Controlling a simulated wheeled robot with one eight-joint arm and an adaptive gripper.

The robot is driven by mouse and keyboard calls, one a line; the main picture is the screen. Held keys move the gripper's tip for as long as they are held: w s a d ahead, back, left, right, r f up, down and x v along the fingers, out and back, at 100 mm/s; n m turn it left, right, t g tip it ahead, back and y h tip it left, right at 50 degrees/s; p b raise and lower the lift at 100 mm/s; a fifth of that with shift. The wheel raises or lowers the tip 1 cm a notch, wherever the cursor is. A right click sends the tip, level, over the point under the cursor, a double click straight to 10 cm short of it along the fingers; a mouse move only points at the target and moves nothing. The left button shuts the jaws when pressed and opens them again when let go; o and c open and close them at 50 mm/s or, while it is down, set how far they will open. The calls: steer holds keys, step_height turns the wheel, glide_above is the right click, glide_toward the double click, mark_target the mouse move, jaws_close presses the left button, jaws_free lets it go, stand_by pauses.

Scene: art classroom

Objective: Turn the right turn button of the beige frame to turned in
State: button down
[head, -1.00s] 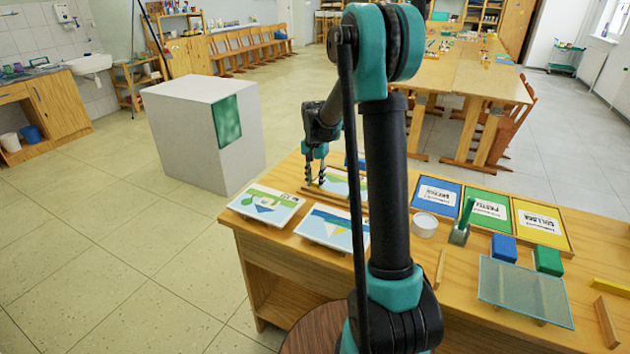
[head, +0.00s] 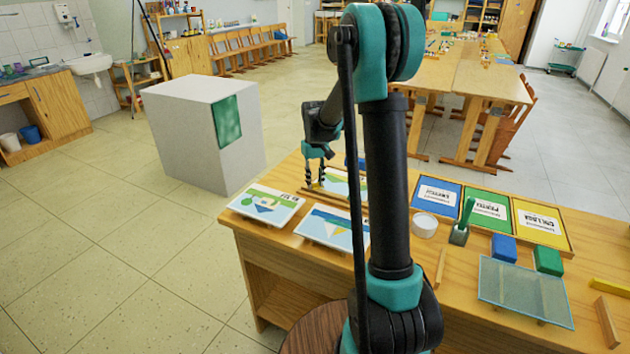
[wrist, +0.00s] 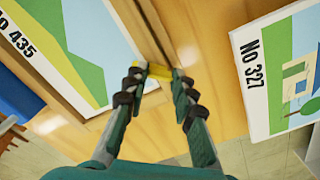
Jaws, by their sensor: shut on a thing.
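The beige frame (head: 328,194) lies at the back left of the table, partly hidden behind my arm in the head view. Its wooden rim (wrist: 118,38) runs beside the picture marked No 435 (wrist: 72,45) in the wrist view. A small yellow piece (wrist: 157,71), which looks like the turn button, sits at the rim between my fingertips. My gripper (wrist: 155,76) is shut on this yellow piece; in the head view my gripper (head: 316,182) is low over the frame's left part. The button's exact angle is hard to tell.
A picture marked No 327 (wrist: 285,70) lies close on the right in the wrist view. Two picture boards (head: 264,204) (head: 333,230) lie near the table's left edge.

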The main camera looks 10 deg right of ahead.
steer(key=n, duration=0.4)
steer(key=shift+n, duration=1.9)
steer(key=c, duration=1.2)
jaws_free()
step_height(320, 180, up, 12)
steer(key=shift+r, duration=0.1)
